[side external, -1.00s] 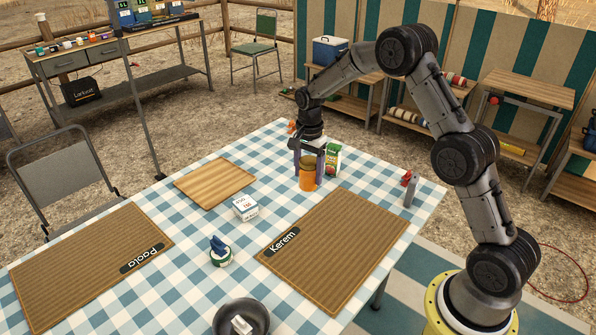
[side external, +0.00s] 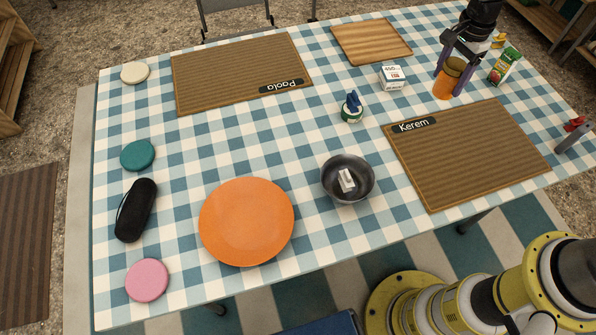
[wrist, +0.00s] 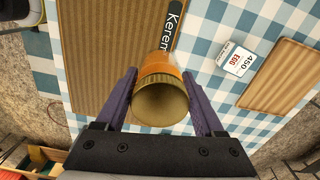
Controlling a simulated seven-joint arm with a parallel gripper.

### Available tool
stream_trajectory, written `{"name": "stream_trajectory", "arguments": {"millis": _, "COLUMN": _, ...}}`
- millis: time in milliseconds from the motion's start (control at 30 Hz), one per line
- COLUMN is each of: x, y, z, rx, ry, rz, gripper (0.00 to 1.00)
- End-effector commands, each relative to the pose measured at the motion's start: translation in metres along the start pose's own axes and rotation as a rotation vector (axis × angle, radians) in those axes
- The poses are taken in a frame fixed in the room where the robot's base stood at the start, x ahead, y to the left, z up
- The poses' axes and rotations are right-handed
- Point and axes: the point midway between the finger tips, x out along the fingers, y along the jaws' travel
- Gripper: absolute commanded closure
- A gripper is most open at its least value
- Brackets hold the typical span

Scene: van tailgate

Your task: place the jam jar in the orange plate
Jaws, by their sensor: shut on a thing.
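The jam jar (side external: 445,85) is orange with a brownish-gold lid and stands upright at the upper right of the table in the side view. My gripper (side external: 448,80) reaches down from above and is shut on it, one purple finger on each side. In the wrist view the jar's lid (wrist: 160,103) faces the camera between my fingers (wrist: 160,76). I cannot tell whether the jar's base touches the cloth. The orange plate (side external: 246,222) lies flat and empty at the front left of the table, far from my gripper. The plate is not in the wrist view.
A dark bowl (side external: 362,190) with a small white item inside stands right of the plate. The Kerem mat (side external: 470,160), a green-and-blue item (side external: 351,108), an egg box (side external: 393,78) and a juice carton (side external: 504,67) are nearer the jar. A black case (side external: 136,210) lies left of the plate.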

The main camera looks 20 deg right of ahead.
Motion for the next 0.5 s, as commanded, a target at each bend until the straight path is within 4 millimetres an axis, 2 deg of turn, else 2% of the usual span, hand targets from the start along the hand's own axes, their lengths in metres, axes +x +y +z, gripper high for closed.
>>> {"name": "stream_trajectory", "arguments": {"millis": 33, "x": -0.001, "y": -0.003, "z": 0.026, "rx": -0.044, "ry": 0.000, "rz": -0.002, "gripper": 1.00}}
{"name": "stream_trajectory", "arguments": {"millis": 267, "x": -0.002, "y": 0.004, "z": 0.139, "rx": -0.233, "ry": 0.001, "rz": -0.001, "gripper": 1.00}}
{"name": "stream_trajectory", "arguments": {"millis": 500, "x": -0.004, "y": 0.040, "z": 0.252, "rx": -0.454, "ry": 0.002, "rz": 0.000, "gripper": 1.00}}
